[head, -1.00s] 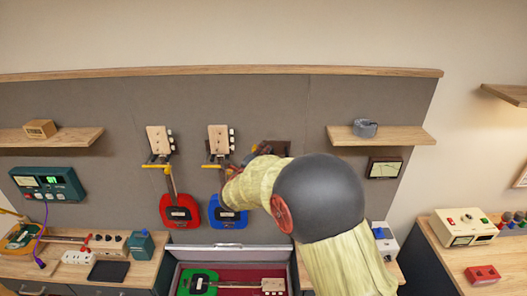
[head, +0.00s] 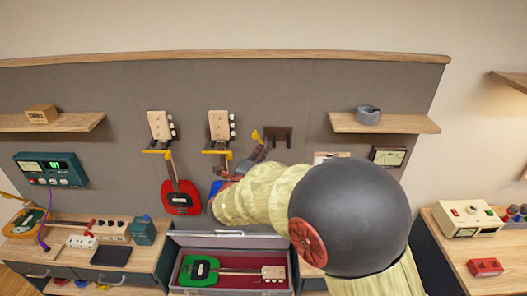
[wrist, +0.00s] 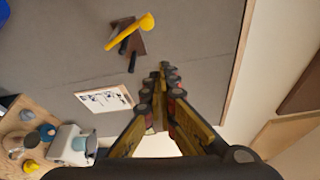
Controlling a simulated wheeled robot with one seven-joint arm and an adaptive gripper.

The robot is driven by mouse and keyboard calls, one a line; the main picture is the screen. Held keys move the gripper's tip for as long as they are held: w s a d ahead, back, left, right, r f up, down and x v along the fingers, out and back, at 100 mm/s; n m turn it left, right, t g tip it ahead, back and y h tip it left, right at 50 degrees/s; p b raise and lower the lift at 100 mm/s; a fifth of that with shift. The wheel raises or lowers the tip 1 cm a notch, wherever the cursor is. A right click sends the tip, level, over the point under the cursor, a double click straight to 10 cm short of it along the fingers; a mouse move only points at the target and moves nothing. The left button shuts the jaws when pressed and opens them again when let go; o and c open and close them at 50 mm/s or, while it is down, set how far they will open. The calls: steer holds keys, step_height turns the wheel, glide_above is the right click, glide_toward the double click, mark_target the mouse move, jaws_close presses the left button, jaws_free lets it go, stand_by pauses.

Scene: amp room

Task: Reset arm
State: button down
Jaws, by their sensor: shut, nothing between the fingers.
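My gripper (head: 264,146) is shut and empty. In the head view it is in front of the wall panel, partly hidden behind my arm. In the wrist view its fingers (wrist: 163,72) meet at their tips, with nothing between them. A dark brown wall hanger (head: 279,136) with a yellow arm is close to the fingers in the head view and holds no guitar. The hanger also shows in the wrist view (wrist: 126,40), apart from the fingertips. My arm covers much of the lower right middle of the head view.
A red guitar (head: 181,196) and a blue guitar (head: 215,187), mostly hidden by my arm, hang on the panel. A green guitar (head: 199,270) lies in an open case (head: 232,240) below. Shelves (head: 384,123) stick out left and right. Benches hold several devices.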

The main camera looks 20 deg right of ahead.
steer(key=s+d+f+m+g+y+b, duration=0.1)
steer(key=s+d+f+m+g+b, duration=0.3)
steer(key=s+f+m, duration=0.6)
steer(key=s+d+f+m+g, duration=0.2)
steer(key=s+f+m+g, duration=0.3)
steer(key=s+m, duration=0.65)
steer(key=s+a+f+m+y+b, duration=0.4)
steer(key=s+f+m+b, duration=0.3)
steer(key=m+b, duration=0.4)
steer(key=s+a+f+m+y+b, duration=0.4)
steer(key=s+f+m+b, duration=0.3)
steer(key=m+b, duration=0.5)
steer(key=s+y+b, duration=0.1)
steer(key=s+b, duration=0.1)
steer(key=shift+s+a+f+t, duration=0.35)
steer(key=shift+s+f+t, duration=0.05)
